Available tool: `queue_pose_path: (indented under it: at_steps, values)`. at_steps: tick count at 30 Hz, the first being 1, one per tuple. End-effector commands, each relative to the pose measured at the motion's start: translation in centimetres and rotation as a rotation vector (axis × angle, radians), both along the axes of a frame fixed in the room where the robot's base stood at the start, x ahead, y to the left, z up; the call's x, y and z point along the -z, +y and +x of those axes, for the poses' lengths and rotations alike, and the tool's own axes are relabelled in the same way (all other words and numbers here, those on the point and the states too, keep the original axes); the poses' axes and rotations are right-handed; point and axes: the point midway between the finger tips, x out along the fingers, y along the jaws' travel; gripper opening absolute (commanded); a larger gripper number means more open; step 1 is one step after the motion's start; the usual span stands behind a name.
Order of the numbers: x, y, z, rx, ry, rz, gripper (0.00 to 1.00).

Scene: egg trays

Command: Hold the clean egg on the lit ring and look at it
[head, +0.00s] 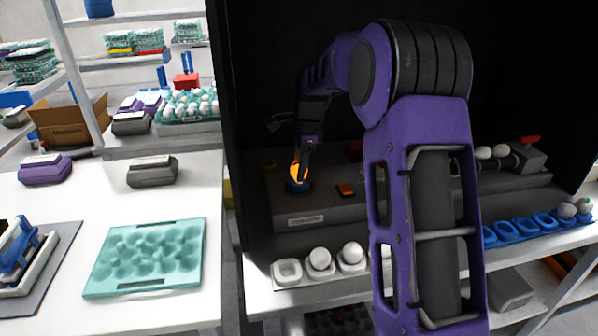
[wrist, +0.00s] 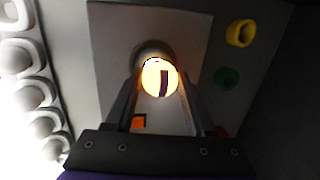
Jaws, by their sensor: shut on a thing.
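The egg (head: 295,170) glows orange at the lit ring (head: 298,187) on the grey candling box (head: 330,207), inside the dark booth. In the wrist view the egg (wrist: 159,77) glows bright yellow-white, with a dark vertical band across its right part. The dark collar of the ring (wrist: 150,50) shows just behind it. My gripper (wrist: 160,88) is shut on the egg, one finger on each side. My gripper also shows in the head view (head: 303,165), reaching down from above. I cannot tell whether the egg touches the ring.
A white holder (head: 287,272) with white eggs runs along the booth's front. A blue tray (head: 515,230) with several cups stands at the right. An orange square (wrist: 138,122), a yellow ring (wrist: 240,33) and a green one (wrist: 228,77) lie near the egg. A teal egg tray (head: 146,257) is on the left table.

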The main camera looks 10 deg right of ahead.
Motion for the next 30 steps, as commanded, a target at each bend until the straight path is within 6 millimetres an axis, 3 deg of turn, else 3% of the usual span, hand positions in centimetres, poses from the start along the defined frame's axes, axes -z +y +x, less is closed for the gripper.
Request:
queue_pose_path:
  at_steps: [5, 24, 30]
  values:
    - [-0.6, 0.0, 0.0, 0.0, -0.001, 0.0, 0.39]
    - [-6.9, 0.0, 0.0, -0.001, -0.001, -0.001, 0.39]
    - [-7.1, 0.0, 0.0, 0.0, 0.0, 0.0, 0.39]
